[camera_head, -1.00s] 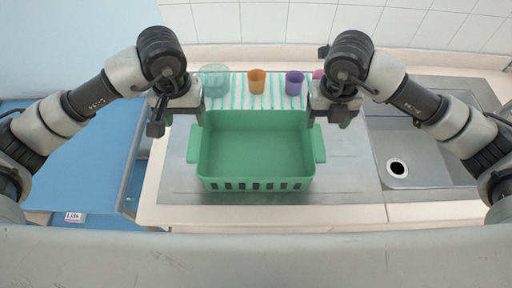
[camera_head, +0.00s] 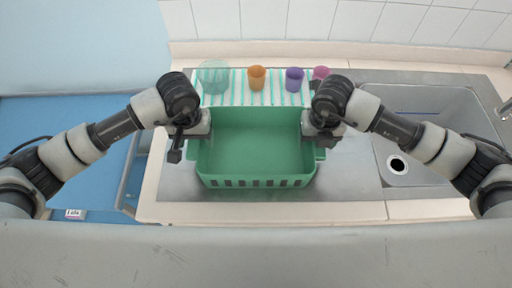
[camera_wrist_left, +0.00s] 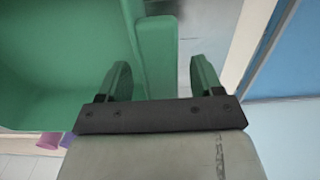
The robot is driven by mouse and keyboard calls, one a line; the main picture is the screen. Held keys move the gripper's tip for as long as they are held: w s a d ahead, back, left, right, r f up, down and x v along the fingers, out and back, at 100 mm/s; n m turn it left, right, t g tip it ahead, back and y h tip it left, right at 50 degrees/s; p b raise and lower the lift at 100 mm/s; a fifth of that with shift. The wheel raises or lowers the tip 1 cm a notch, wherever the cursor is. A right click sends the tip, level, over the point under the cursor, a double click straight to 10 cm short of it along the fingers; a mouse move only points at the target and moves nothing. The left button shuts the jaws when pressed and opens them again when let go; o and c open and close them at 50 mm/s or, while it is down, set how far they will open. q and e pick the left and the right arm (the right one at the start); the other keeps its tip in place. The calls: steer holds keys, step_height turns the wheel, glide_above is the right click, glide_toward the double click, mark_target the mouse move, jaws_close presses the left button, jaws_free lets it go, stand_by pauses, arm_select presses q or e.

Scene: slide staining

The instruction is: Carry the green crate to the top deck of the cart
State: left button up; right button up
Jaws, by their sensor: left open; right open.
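The green crate (camera_head: 255,181) stands empty on the steel counter, with a handle on each short side. My left gripper (camera_head: 190,147) is at the crate's left side. In the left wrist view its open fingers (camera_wrist_left: 162,80) stand apart, with the end of the green handle (camera_wrist_left: 157,45) in line with the gap between them. No grip on the handle shows. My right gripper (camera_head: 322,143) is open over the crate's right handle (camera_head: 320,154), its fingertips mostly hidden by the wrist. I cannot clearly make out the cart's top deck.
Behind the crate, a striped mat (camera_head: 275,98) holds a clear bowl (camera_head: 214,78), an orange cup (camera_head: 257,78), a purple cup (camera_head: 294,79) and a pink cup (camera_head: 320,73). A sink (camera_head: 420,175) lies right. A grey-framed edge (camera_head: 130,180) stands left of the counter, above blue floor.

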arm_select(q)
steer(key=shift+c, duration=0.5)
arm_select(e)
steer(key=shift+c, duration=0.4)
arm_select(q)
jaws_close()
arm_select(e)
jaws_close()
arm_select(q)
steer(key=shift+r, duration=0.1)
